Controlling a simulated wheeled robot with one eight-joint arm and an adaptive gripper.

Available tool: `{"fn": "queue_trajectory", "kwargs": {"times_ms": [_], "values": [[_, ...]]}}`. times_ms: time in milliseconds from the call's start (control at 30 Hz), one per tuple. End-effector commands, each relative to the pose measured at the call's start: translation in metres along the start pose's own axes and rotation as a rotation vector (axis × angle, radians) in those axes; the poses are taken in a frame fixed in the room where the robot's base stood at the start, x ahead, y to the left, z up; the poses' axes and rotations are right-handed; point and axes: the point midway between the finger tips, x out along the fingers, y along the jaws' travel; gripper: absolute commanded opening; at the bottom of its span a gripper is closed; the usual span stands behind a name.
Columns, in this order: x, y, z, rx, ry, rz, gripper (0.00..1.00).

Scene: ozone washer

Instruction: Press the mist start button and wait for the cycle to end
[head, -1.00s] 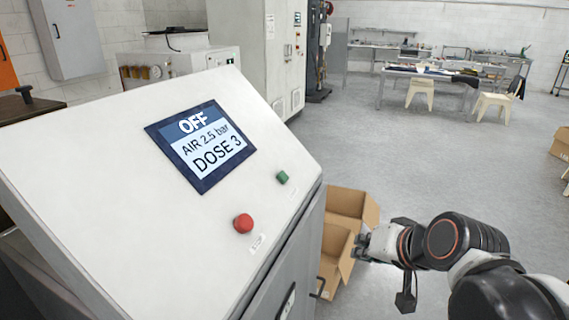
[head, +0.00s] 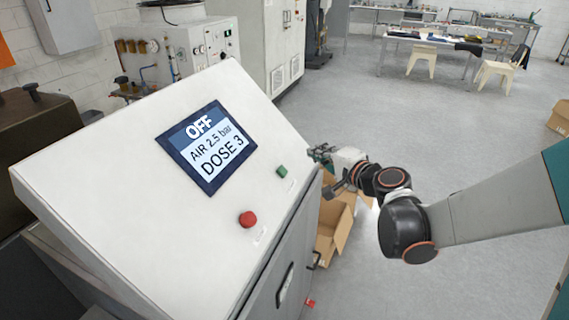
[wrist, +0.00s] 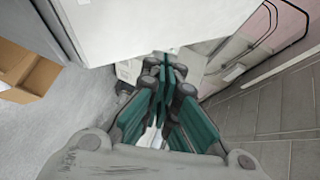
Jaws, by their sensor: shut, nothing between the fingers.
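The sloped white control panel (head: 110,150) fills the left of the head view. Its screen (head: 206,147) reads OFF, AIR 2.5 bar, DOSE 3. A green button (head: 282,171) sits near the panel's right edge, and a red button (head: 247,219) sits lower left of it, beside a small label too small to read. My gripper (head: 322,153) is just right of the panel's right edge, apart from the green button. In the wrist view my gripper (wrist: 165,70) has its green-padded fingers together and empty, with a white surface ahead. No button shows in the wrist view.
Open cardboard boxes (head: 338,225) stand on the floor beside the cabinet, below my gripper. A door handle (head: 287,285) sticks out of the cabinet front. A machine with gauges (head: 190,45) stands behind the panel.

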Motion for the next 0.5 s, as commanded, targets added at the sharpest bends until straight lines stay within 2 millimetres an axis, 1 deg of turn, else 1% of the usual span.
{"fn": "queue_trajectory", "kwargs": {"times_ms": [300, 500], "values": [[0.001, 0.002, 0.001, -0.002, -0.001, 0.001, 0.0], [0.012, 0.011, 0.009, -0.003, -0.001, 0.002, 0.0]]}}
